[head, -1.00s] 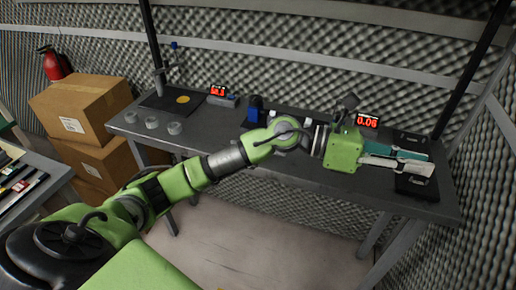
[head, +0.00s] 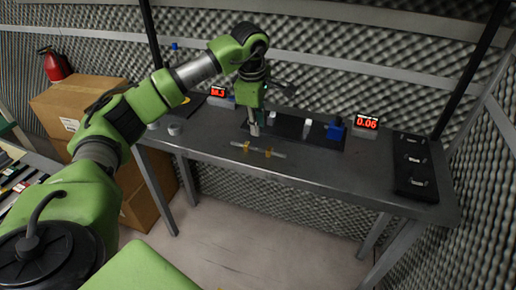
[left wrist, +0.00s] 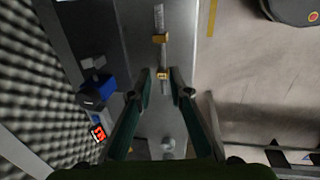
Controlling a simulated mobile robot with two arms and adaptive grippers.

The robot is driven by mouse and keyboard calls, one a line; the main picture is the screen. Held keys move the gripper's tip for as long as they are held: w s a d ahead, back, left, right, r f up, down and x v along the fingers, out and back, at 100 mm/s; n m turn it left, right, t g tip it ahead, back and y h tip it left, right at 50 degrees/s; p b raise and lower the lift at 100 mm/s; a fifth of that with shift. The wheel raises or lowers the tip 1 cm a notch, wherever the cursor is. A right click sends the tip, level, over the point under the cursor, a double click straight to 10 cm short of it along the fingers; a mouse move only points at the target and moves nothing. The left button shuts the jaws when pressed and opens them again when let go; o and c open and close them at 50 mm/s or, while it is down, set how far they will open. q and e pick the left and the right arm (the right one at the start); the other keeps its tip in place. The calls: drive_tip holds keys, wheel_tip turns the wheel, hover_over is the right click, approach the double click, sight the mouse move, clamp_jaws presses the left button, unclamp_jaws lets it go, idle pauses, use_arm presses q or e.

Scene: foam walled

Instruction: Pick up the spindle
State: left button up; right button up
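The spindle (head: 257,149), a thin silver rod with two brass-coloured rings, lies on the dark bench near its front edge. In the left wrist view the spindle (left wrist: 162,52) runs lengthwise, and its near end lies between my fingertips in the picture. My left gripper (head: 254,130) points down just behind the rod in the head view. In the left wrist view the left gripper (left wrist: 162,82) has its two fingers apart, with nothing held. I cannot tell the exact height above the rod. My right gripper is not in view.
A dark mat (head: 288,126) behind the rod holds a blue fixture (head: 336,129) and a pale block (head: 307,127). Red displays (head: 367,122) stand at the back. A black tray (head: 416,168) is at the right. A metal cup (head: 175,129) stands at the left.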

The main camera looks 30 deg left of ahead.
use_arm(q)
hover_over(258, 148)
drive_tip(key=f, duration=0.4)
drive_tip(key=shift+s+d+f, duration=0.2)
drive_tip(key=shift+s+d, duration=0.1)
drive_tip(key=shift+s, duration=0.05)
drive_tip(key=f, duration=0.1)
drive_tip(key=f+p, duration=0.1)
drive_tip(key=f, duration=0.2)
drive_tip(key=shift+w+a+p, duration=0.2)
drive_tip(key=shift+a+p, duration=0.05)
drive_tip(key=shift+p, duration=0.15)
drive_tip(key=shift+w+f, duration=0.1)
drive_tip(key=shift+f, duration=0.5)
drive_tip(key=shift+r, duration=0.1)
clamp_jaws()
